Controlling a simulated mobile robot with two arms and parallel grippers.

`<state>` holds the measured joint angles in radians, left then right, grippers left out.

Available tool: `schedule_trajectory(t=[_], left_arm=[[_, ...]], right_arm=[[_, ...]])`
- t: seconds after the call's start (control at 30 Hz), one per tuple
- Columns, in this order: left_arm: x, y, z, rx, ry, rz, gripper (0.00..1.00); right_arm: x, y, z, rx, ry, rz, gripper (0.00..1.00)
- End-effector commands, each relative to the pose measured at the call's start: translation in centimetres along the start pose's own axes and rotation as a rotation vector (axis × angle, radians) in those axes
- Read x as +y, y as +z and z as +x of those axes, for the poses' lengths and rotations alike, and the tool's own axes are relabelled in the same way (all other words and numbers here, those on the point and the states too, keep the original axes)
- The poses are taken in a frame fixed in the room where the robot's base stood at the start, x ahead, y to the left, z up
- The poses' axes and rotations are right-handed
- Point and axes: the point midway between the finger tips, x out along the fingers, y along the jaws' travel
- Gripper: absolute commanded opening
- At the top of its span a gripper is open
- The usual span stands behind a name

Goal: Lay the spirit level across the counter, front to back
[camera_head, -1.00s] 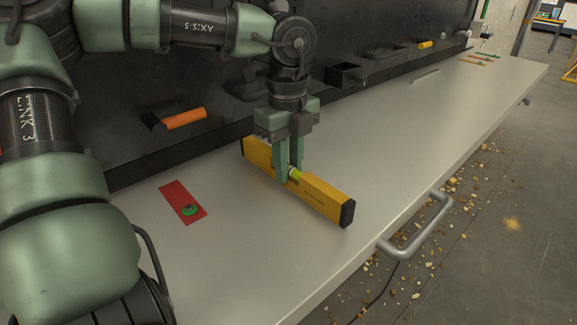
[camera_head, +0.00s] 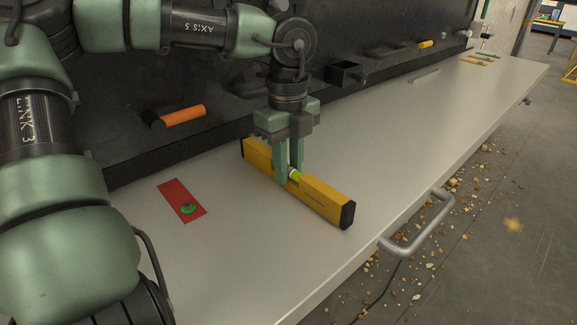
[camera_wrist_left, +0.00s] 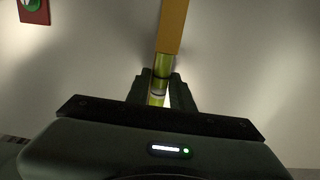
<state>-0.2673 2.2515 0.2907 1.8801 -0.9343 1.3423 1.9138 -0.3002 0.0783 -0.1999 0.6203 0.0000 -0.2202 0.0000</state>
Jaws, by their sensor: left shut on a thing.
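The yellow spirit level (camera_head: 322,198) with black end caps is at the middle of the grey counter (camera_head: 400,140). It runs from near the dark back wall towards the counter's front edge. My left gripper (camera_head: 289,178) points down and is shut on the level around its green vial; the level also shows between the fingers in the left wrist view (camera_wrist_left: 171,30). The level looks to be on or very close to the counter top; I cannot tell if it touches. My right gripper is in neither view.
A red plate with a green button (camera_head: 188,208) lies on the counter left of the level. An orange-handled tool (camera_head: 184,116) is on the dark back panel. A black box (camera_head: 345,74) is mounted further along. A metal handle (camera_head: 418,228) juts from the front edge.

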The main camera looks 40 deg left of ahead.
Motion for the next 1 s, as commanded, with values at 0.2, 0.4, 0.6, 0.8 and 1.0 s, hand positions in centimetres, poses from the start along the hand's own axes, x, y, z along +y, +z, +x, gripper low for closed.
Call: schedule_trajectory(t=[0.2, 0.4, 0.6, 0.8, 1.0], left_arm=[[0.0, 0.0, 0.3, 0.0, -0.002, 0.0, 0.0], [0.0, 0.0, 0.3, 0.0, -0.002, 0.0, 0.42], [0.0, 0.0, 0.3, 0.0, -0.001, 0.0, 0.48], [0.0, 0.0, 0.0, -0.001, -0.001, -0.001, 0.48], [-0.1, 0.1, -2.8, -0.003, -0.006, -0.002, 0.48]], right_arm=[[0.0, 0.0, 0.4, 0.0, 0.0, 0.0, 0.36], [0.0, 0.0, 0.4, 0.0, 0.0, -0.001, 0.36], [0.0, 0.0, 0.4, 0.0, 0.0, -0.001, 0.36], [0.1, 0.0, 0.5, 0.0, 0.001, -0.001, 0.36], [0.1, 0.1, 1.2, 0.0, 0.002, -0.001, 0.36]])
